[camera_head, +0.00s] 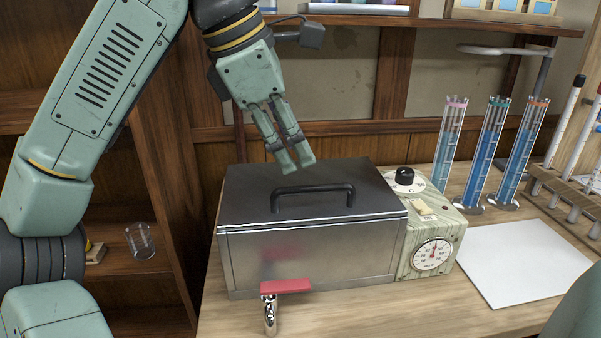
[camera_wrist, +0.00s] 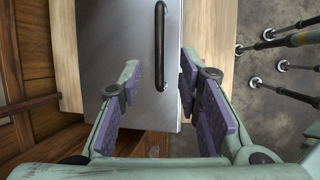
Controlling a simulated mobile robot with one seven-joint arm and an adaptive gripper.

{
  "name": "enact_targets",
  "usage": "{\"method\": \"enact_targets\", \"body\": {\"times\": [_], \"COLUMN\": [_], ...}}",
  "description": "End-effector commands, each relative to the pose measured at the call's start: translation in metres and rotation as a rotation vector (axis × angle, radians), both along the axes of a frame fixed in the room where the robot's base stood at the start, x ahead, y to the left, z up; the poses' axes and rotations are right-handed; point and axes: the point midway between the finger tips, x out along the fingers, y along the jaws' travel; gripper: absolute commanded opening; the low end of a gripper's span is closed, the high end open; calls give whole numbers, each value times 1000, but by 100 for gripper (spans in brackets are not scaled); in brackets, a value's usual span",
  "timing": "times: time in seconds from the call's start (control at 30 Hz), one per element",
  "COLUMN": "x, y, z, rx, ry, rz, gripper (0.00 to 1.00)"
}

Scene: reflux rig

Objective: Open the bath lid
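The bath is a metal box (camera_head: 310,258) on the wooden bench, with a dark flat lid (camera_head: 245,195) lying closed on top. The lid carries a black bar handle (camera_head: 313,189); the handle also shows in the wrist view (camera_wrist: 160,45). My gripper (camera_head: 292,166) hangs above the back part of the lid, behind the handle and apart from it. In the wrist view my gripper (camera_wrist: 155,100) has its purple finger pads spread wide with nothing between them, and the handle lies ahead of them.
A control box with dial and gauge (camera_head: 432,254) adjoins the bath on the right. A red-handled tap (camera_head: 286,286) sticks out in front. Blue-filled cylinders (camera_head: 487,150) and a tube rack (camera_head: 570,190) stand right. A white sheet (camera_head: 520,260) lies flat. A glass (camera_head: 140,241) is on the left shelf.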

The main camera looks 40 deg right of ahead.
Motion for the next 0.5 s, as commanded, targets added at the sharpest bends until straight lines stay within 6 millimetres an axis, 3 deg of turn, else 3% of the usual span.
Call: {"method": "enact_targets", "body": {"times": [0.23,0.5], "x": [-3,-4], "y": [-20,-29], "z": [-42,-64], "rx": [-1,-2], "ry": [3,1], "rz": [-4,-1], "gripper": [31,31]}}
